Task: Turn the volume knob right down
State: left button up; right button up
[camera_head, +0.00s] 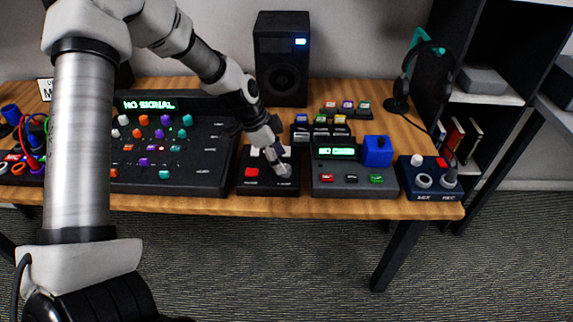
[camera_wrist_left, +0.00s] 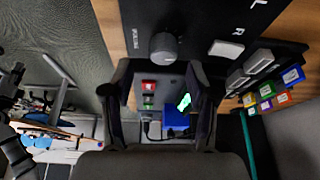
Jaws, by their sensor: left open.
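The volume knob (camera_wrist_left: 164,46) is a grey round knob on a black control box, beside lettering that seems to read "VOLUME". In the head view the black box (camera_head: 268,187) stands near the table's front edge, with a red button (camera_head: 251,172) at its left. My left gripper (camera_head: 279,160) reaches down over this box, and the arm partly hides its top. In the wrist view the left gripper (camera_wrist_left: 160,70) has its two dark fingers apart with nothing held. The knob shows just beyond the fingertips, roughly centred between them; contact cannot be told. My right gripper is not in view.
A mixer with a "NO SIGNAL" screen (camera_head: 150,104) stands left of the box. A "NO CARD" device (camera_head: 335,180) with a blue cube (camera_head: 377,151) stands close on the right, then a dark blue knob box (camera_head: 428,189). A speaker (camera_head: 282,60) and headset (camera_head: 403,85) stand behind.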

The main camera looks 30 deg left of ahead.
pick_arm(q)
jog(key=x, duration=0.3)
jog(key=shift+w+a+f+b, duration=0.2)
jog(key=shift+a+f+b, duration=0.1)
jog(key=shift+f+b, duration=0.05)
jog(key=shift+w+d+f, duration=0.1)
jog(key=shift+w+f, duration=0.05)
jog(key=shift+s+d+r, duration=0.1)
jog(key=shift+s+r, duration=0.1)
grip_shut()
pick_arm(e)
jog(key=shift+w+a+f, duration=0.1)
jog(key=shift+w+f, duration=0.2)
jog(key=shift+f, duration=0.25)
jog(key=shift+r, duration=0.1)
